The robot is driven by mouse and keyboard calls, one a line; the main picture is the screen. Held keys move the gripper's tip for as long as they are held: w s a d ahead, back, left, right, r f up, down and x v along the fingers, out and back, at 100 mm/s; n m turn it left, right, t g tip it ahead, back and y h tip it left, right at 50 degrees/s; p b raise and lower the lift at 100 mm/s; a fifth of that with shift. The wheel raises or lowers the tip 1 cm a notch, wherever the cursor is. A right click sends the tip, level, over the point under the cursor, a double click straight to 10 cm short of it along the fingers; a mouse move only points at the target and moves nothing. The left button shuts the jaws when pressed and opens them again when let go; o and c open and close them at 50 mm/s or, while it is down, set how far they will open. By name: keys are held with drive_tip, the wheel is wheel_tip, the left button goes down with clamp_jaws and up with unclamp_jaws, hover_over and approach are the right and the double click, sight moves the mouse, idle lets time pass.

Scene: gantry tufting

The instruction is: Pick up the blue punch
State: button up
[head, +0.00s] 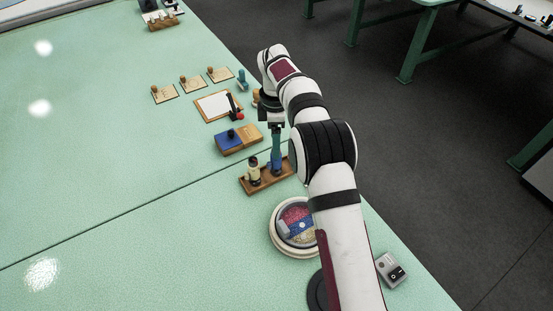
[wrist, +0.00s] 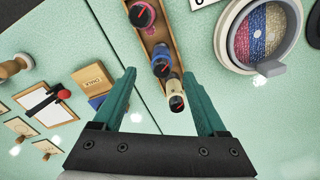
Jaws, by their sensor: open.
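The blue punch (head: 275,168) stands upright in a narrow wooden rack (head: 262,186) near the table's right edge. In the wrist view, the blue punch (wrist: 161,60) is the middle one in the rack (wrist: 150,36), between a pink punch (wrist: 141,14) and a cream punch (wrist: 175,94). The cream punch also shows in the head view (head: 254,172); my arm hides the pink one there. My gripper (head: 277,150) is above the rack, over the blue punch, pointing down. Its teal fingers (wrist: 158,74) are open and empty, spread either side of the row in the wrist view.
A round tray of coloured material (head: 278,236) is close to the rack. A blue-and-wood box (head: 238,139), a clipboard (head: 213,106) and stamps on cards (head: 191,85) lie beyond. A switch box (head: 391,269) sits near the edge. The table's left side is clear.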

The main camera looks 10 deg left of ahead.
sight(274, 164)
wheel_tip(274, 164, down, 8)
drive_tip(key=shift+s+f, duration=0.1)
clamp_jaws()
idle(0.4)
